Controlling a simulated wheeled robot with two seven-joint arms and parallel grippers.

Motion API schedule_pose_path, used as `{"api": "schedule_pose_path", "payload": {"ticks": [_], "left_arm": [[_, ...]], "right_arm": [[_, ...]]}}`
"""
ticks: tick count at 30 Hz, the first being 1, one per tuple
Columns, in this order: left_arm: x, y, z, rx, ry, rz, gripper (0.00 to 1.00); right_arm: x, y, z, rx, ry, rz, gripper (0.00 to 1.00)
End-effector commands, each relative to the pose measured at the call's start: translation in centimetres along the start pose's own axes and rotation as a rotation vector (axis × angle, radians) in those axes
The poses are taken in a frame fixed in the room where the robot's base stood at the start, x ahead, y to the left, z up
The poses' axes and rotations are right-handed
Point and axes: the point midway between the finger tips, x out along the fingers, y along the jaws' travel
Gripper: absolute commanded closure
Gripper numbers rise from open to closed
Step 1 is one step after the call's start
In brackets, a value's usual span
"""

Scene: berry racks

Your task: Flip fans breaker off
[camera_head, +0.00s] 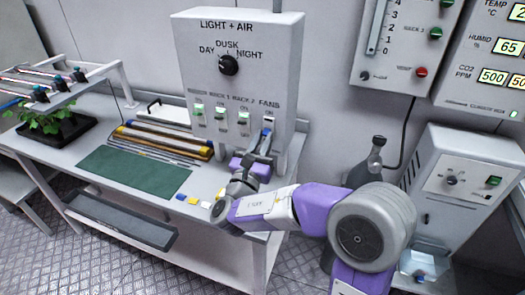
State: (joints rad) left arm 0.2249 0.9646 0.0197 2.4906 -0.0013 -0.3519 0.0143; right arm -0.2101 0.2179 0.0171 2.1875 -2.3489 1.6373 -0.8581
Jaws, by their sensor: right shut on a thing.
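The grey LIGHT + AIR panel (207,75) stands at the back of the bench. The fans breaker (268,121) is the rightmost in its row of breakers, under the FANS label. My right gripper (265,141) reaches up from below with its fingertips at this breaker and is shut on it. The fingers partly cover the breaker, so its lever position is hard to tell. Three other breakers (220,121) to its left show green. My left gripper is not in view.
A dial (228,65) sits above the breakers. On the bench are a green mat (135,172), rods in a tray (160,142) and a potted plant (55,122). A dark bottle (375,157) and a grey cabinet (470,170) stand to the right.

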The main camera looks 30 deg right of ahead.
Motion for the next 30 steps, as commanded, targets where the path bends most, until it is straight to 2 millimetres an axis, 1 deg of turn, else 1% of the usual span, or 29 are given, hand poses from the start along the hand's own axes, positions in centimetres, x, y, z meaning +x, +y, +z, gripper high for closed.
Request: {"api": "schedule_pose_path", "payload": {"ticks": [1, 3, 12, 19, 30], "left_arm": [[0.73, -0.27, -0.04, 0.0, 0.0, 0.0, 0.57], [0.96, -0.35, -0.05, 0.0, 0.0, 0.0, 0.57], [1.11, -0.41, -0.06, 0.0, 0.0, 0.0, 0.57], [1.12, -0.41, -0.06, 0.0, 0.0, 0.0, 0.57], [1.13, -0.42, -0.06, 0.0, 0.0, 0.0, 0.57]], "right_arm": [[-0.18, 0.06, -0.79, -0.005, -0.035, 0.002, 1.0], [-0.14, 0.09, -0.91, -0.006, -0.087, 0.003, 1.0], [0.03, 0.07, -1.41, -0.004, -0.249, 0.002, 1.0], [0.11, 0.05, -1.59, -0.002, -0.302, 0.002, 1.0], [0.13, 0.01, -1.61, -0.002, -0.313, 0.0, 1.0]]}}
